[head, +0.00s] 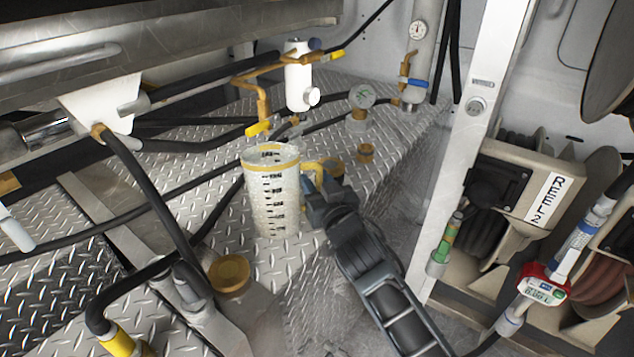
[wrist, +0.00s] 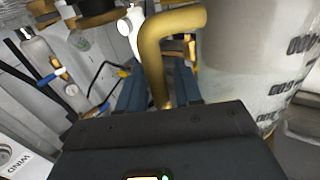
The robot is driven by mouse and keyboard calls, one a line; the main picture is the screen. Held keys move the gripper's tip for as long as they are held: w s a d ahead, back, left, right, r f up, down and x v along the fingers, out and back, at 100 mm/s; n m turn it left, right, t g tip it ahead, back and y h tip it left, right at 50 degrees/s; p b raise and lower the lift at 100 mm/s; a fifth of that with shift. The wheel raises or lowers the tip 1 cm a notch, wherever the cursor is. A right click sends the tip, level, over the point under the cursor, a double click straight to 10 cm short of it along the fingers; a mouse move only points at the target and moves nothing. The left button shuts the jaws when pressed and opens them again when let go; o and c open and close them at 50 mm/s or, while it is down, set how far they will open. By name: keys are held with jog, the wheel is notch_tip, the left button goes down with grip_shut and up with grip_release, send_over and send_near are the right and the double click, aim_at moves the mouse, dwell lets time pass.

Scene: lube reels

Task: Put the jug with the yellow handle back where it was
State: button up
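The jug (head: 272,205) is a pale, translucent measuring jug with black marks, a yellow rim and a yellow handle (head: 313,170). It is upright over the diamond-plate ledge in the head view; I cannot tell whether its base touches the plate. My gripper (head: 312,188) is at the handle, on the jug's right side. In the wrist view the handle (wrist: 155,60) runs down between my two blue fingers (wrist: 160,88), which are close on both sides of it. The jug's wall (wrist: 240,75) fills the right of that view. The fingers' lower contact is hidden.
Small brown caps (head: 366,153) are nearby, and a larger one (head: 230,273) is in front. Black hoses cross at left. A white post (head: 470,130) and REEL 2 (head: 535,195) are at right.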

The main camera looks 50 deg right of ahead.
jog(key=shift+o, duration=0.9)
jog(key=shift+r, duration=0.15)
jog(key=shift+s+a, duration=0.15)
jog(key=shift+s, duration=0.1)
jog(key=b+v, duration=0.3)
jog(key=v, duration=0.8)
jog(key=shift+s, duration=0.2)
jog(key=shift+a, duration=0.15)
